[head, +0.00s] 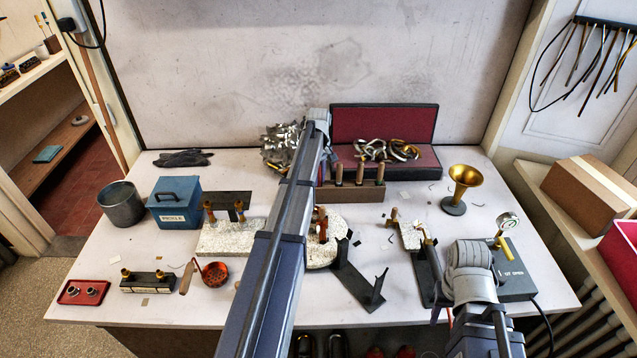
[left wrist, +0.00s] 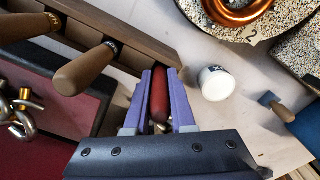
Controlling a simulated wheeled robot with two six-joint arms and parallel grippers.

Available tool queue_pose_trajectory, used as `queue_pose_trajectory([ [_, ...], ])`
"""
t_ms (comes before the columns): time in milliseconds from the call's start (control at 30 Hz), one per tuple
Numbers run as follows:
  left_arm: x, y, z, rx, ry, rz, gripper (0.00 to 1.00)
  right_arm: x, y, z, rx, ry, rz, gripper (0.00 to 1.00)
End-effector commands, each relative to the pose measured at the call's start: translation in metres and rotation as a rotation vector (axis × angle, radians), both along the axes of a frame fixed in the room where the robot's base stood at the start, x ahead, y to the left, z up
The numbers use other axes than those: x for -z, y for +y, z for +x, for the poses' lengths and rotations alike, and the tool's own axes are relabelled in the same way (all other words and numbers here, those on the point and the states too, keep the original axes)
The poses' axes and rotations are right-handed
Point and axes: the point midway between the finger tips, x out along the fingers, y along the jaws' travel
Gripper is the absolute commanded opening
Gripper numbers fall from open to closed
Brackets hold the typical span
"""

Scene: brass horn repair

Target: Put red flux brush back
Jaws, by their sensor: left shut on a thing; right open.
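My left gripper (left wrist: 159,75) has its purple fingers shut on the red flux brush (left wrist: 159,95), which shows as a red handle between them. The brush's lower end is hidden. A small white jar (left wrist: 216,84) stands just right of the fingers, apart from them. The wooden rack (left wrist: 150,45) with handled tools is close on the left; in the head view the rack (head: 353,192) is partly behind my left arm. That arm hides the jar and most of the gripper there. My right gripper (head: 468,305), at the front right, is mostly covered by its own wrist and is empty.
A red-lined case (head: 385,125) with brass tubes lies behind the rack. A speckled slab with a copper ring (left wrist: 236,12) is near the jar. A brass bell (head: 463,180) and a gauge box (head: 515,270) stand at right. The blue box (head: 174,203) is at left.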

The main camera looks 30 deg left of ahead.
Motion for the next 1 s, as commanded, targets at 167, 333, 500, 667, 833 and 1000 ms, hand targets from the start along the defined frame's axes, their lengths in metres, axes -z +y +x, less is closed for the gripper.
queue_pose_trajectory([
  [167, -0.0017, 0.0000, 0.0000, 0.000, 0.000, 0.000, 0.00, -0.0017, 0.0000, 0.0000, 0.000, 0.000, 0.000, 0.50],
  [333, 0.0037, 0.0000, 0.0000, 0.000, 0.000, 0.000, 0.00, 0.0036, 0.0000, 0.0000, 0.000, 0.000, 0.000, 0.50],
  [500, 0.0015, 0.0000, 0.0000, 0.000, 0.000, 0.000, 0.42, 0.0015, 0.0000, 0.0000, 0.000, 0.000, 0.000, 0.50],
  [667, 0.0015, 0.0000, 0.0000, 0.000, 0.000, 0.000, 0.53, 0.0015, 0.0000, 0.0000, 0.000, 0.000, 0.000, 0.50],
  [833, 0.0014, 0.0000, 0.0000, 0.000, 0.000, 0.000, 0.53, 0.0013, 0.0000, 0.0000, 0.000, 0.000, 0.000, 0.50],
  [1000, -0.0032, 0.0000, 0.0000, 0.000, 0.000, 0.000, 0.53, -0.0032, 0.0000, 0.0000, 0.000, 0.000, 0.000, 0.50],
])
